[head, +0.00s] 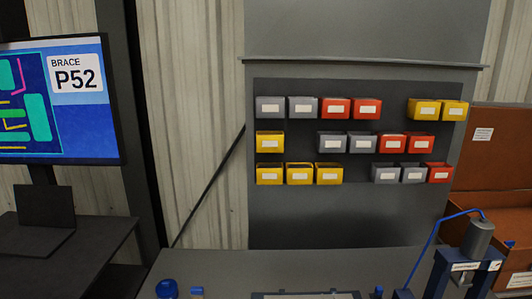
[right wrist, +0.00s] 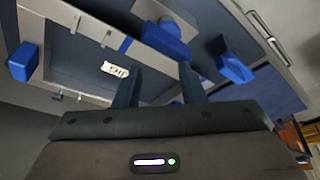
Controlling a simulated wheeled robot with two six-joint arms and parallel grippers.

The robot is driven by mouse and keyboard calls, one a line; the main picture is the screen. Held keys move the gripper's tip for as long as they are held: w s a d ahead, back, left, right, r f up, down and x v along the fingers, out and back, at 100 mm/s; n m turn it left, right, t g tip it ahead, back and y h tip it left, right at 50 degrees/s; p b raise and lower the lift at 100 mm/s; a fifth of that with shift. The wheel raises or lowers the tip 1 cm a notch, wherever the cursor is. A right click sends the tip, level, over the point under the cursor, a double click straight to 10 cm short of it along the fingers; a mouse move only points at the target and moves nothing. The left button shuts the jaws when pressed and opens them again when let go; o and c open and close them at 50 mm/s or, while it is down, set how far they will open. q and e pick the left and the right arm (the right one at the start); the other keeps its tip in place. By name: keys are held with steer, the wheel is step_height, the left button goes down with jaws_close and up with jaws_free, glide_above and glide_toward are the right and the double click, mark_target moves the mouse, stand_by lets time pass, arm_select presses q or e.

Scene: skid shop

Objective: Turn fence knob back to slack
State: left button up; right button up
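In the right wrist view my right gripper (right wrist: 160,68) has its two dark blue-grey fingers apart, with nothing visible held between them. Beyond the fingers is a grey jig plate (right wrist: 75,60) with a light frame and a white label reading "JIG" (right wrist: 115,68). A blue block (right wrist: 165,40) sits just beyond the fingertips, apart from them as far as I can see. Other blue parts sit at the left (right wrist: 22,62) and right (right wrist: 235,68). I cannot tell which blue part is the fence knob. Neither gripper shows in the head view.
In the head view, a grey bench (head: 230,268) carries a round blue part (head: 167,288) at its front edge and a press with a blue lever (head: 475,245) at right. A rack of coloured bins (head: 335,107) stands behind. A screen reading "P52" (head: 75,80) is at left.

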steer(key=shift+s+d+f+g, duration=0.1)
steer(key=shift+s+f+g, duration=0.35)
steer(key=shift+f, duration=0.35)
steer(key=shift+w+r, duration=0.4)
steer(key=shift+r, duration=0.25)
step_height(320, 180, up, 6)
steer(key=shift+w+f, duration=0.15)
